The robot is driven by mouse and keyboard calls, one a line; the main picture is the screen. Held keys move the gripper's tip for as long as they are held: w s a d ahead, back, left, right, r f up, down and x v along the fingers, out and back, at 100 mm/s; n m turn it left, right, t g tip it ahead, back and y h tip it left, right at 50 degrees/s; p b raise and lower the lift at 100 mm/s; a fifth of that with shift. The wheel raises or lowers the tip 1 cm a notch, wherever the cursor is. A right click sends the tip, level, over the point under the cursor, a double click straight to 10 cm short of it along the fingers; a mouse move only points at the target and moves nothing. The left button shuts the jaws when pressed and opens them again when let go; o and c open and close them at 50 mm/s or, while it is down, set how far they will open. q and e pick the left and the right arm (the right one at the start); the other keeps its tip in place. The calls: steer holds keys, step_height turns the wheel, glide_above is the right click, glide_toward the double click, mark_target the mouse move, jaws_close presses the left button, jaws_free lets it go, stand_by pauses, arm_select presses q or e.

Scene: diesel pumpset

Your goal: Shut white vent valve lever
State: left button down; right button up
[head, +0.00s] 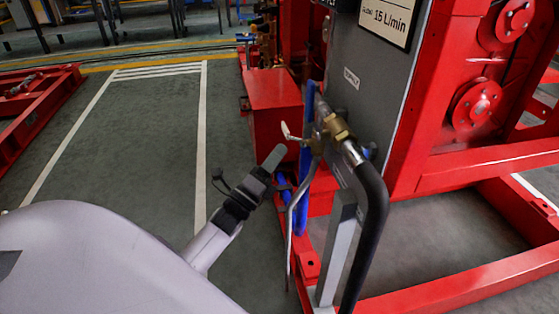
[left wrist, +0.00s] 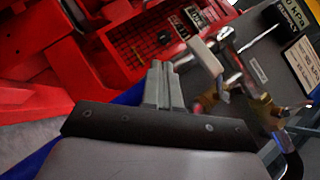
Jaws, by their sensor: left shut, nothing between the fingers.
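The white vent valve lever (head: 290,133) sticks out to the left of a brass valve (head: 336,127) on the grey panel. In the left wrist view the white lever (left wrist: 206,56) is just right of my fingertips, with the brass fitting (left wrist: 263,110) below and to its right. My left gripper (head: 273,158) is shut and empty, a little below and left of the lever in the head view. Its closed fingers (left wrist: 162,72) show in the left wrist view. I see a gap to the lever, but its depth is unclear. My right gripper is not in view.
A black hose (head: 374,215) curves down from the valve. A blue pipe (head: 305,185) and a thin grey bent rod (head: 291,222) hang near my gripper. The red frame (head: 440,292) fills the right. Open floor (head: 150,125) lies to the left.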

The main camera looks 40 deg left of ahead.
arm_select(q)
steer(key=s+a+f, duration=0.4)
steer(key=s+f, duration=0.1)
steer(key=f, duration=0.3)
steer(key=shift+s, duration=0.4)
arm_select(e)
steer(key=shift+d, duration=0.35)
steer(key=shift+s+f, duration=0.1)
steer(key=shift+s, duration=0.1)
